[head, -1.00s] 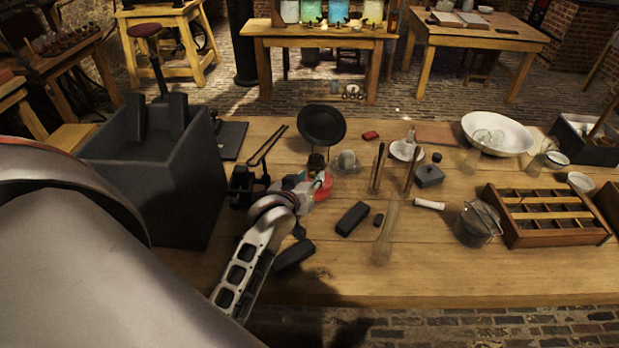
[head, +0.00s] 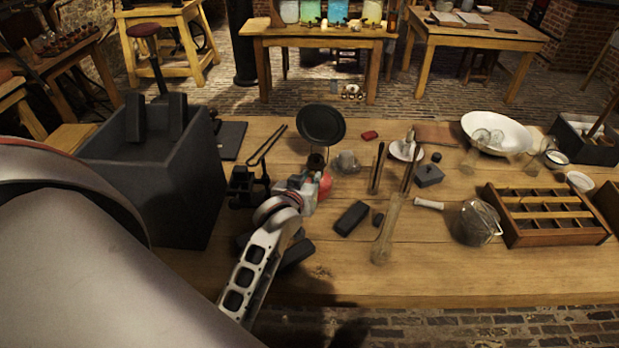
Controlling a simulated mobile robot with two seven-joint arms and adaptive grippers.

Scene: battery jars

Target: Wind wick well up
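A small lamp-like vessel (head: 325,184) with red in its lower part stands near the middle of the table, and its dark top (head: 316,161) shows above. It is probably the wick lamp, but the wick itself is too small to make out. My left gripper (head: 311,190) reaches in from the lower left and is right at the vessel, overlapping its left side. Its fingertips are small and partly hidden, so I cannot tell whether they touch or close on it. My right gripper is not in view.
A black round dish (head: 321,124) stands behind the vessel. A dark stand (head: 246,187) and a large grey box (head: 160,185) are to the left. A glass cup (head: 346,162), dark block (head: 351,218) and glass cylinder (head: 386,232) lie close on the right.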

